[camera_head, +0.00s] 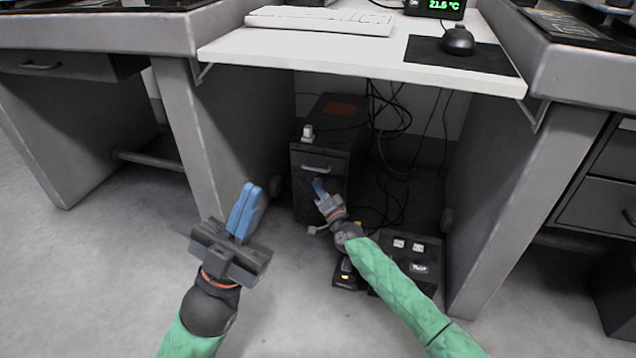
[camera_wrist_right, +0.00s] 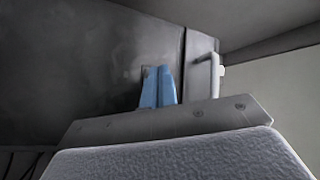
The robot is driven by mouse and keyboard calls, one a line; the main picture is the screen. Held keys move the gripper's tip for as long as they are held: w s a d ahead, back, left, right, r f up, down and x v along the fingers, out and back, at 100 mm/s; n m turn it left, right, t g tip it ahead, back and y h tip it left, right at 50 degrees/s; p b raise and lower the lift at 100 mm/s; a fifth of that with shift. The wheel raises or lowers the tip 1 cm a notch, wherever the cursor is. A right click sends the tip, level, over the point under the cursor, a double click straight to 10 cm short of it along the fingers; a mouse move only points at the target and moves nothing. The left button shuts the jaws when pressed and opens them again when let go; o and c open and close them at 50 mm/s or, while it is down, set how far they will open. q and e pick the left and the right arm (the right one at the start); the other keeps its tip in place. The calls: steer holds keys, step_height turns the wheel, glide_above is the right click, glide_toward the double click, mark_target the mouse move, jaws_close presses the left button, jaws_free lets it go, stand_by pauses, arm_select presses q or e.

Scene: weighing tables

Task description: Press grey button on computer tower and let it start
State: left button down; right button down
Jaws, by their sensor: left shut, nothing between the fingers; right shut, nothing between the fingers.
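The black computer tower (camera_head: 306,193) stands on the floor under the white desk, with a light handle (camera_head: 317,168) across its front. The handle also shows in the right wrist view (camera_wrist_right: 212,72). My right gripper (camera_head: 318,186) is shut and empty, its blue fingertips at the tower's front just below the handle. In the right wrist view its fingertips (camera_wrist_right: 158,72) are at or very near the dark front panel; I cannot tell whether they touch. A small dark patch shows beside the tips, but no grey button is clearly visible. My left gripper (camera_head: 247,206) is shut and empty over open floor.
The white desktop (camera_head: 330,52) overhangs the tower and holds a keyboard (camera_head: 320,20) and a mouse (camera_head: 457,40). Cables (camera_head: 388,115) hang behind. A black box (camera_head: 420,285) with white parts sits on the floor below my right arm. Grey desk supports flank the space.

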steer(key=shift+w, duration=0.15)
stand_by(0.5)
steer(key=shift+s+a+p, duration=0.2)
steer(key=shift+s+p, duration=0.35)
steer(key=shift+s, duration=0.2)
steer(key=shift+s, duration=0.1)
steer(key=shift+s+a+p, duration=0.25)
steer(key=shift+s+p, duration=0.3)
steer(key=shift+s, duration=0.2)
steer(key=shift+s+a+p, duration=0.25)
steer(key=shift+s+p, duration=0.25)
steer(key=shift+s, duration=0.3)
steer(key=shift+s+a+p, duration=0.25)
steer(key=shift+s+p, duration=0.3)
steer(key=shift+s, duration=0.2)
